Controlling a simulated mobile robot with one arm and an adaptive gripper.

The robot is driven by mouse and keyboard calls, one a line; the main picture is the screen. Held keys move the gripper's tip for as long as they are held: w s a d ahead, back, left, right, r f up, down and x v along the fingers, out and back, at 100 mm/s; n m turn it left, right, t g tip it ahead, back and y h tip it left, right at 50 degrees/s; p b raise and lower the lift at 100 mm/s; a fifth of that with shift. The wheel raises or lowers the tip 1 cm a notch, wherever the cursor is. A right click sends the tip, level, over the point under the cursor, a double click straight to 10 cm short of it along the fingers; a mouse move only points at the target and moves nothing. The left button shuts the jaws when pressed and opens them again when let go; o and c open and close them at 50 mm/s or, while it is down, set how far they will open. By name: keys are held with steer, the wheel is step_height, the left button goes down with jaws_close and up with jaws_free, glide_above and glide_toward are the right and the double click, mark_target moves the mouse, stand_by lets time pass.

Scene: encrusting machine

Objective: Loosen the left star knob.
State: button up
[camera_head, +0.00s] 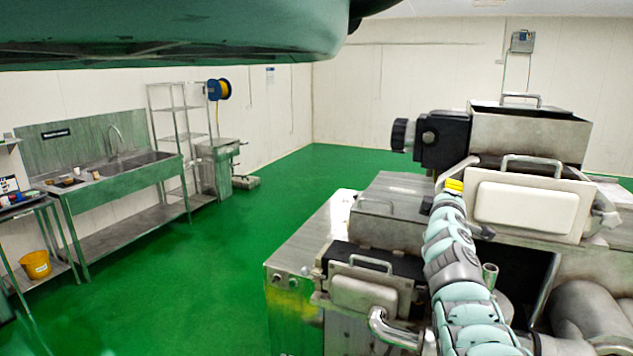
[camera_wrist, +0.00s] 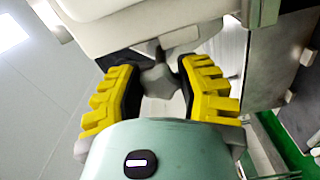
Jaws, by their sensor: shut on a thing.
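The left star knob (camera_wrist: 158,79) is a grey lobed knob below a pale cover (camera_wrist: 110,22) in the wrist view. My gripper (camera_wrist: 158,68) has its two yellow-and-black fingers on either side of the knob and is shut on it. In the head view my gripper (camera_head: 454,186) is at the left edge of the white front cover (camera_head: 525,207) of the machine. The knob itself is hidden there behind the fingers and my arm. I cannot tell how tight the knob is.
A grey knob-like part (camera_head: 606,215) shows at the cover's right edge. A black unit with a round dial (camera_head: 401,135) is above left of my gripper. A lower hopper with a handle (camera_head: 362,288) stands left of my arm. Green floor is free toward the sink (camera_head: 110,175).

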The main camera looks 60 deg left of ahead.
steer(key=shift+f+n, duration=0.1)
steer(key=shift+n, duration=0.2)
stand_by(0.4)
steer(key=o, duration=1.2)
steer(key=shift+c, duration=0.2)
steer(key=shift+s, duration=0.15)
steer(key=v, duration=1.1)
steer(key=shift+s, duration=0.4)
steer(key=shift+w+d, duration=0.1)
steer(key=shift+d, duration=0.1)
